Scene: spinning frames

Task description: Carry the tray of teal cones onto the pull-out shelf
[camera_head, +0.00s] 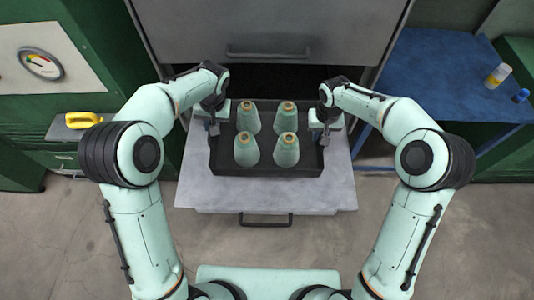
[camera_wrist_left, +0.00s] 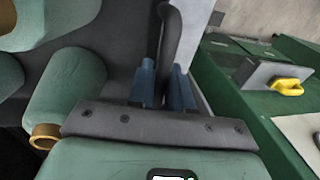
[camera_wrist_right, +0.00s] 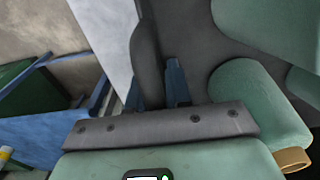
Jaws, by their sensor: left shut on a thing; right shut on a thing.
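A dark tray (camera_head: 266,170) holds several upright teal cones (camera_head: 285,150) with tan tops. It is over the grey pull-out shelf (camera_head: 195,185), inside the shelf's edges; I cannot tell whether it rests on it. My left gripper (camera_head: 213,125) is shut on the tray's left side; its blue fingers (camera_wrist_left: 162,85) straddle the dark rim in the left wrist view. My right gripper (camera_head: 326,130) is shut on the tray's right side; its blue fingers (camera_wrist_right: 160,85) pinch the rim in the right wrist view. The shelf's front handle (camera_head: 265,220) is clear of the tray.
A grey drawer front (camera_head: 270,25) with a handle stands above and behind the shelf, over a dark opening. A blue table (camera_head: 430,80) with a yellow-and-white bottle (camera_head: 498,75) is at right. A yellow-handled object (camera_head: 85,120) and a gauge panel (camera_head: 40,64) are at left.

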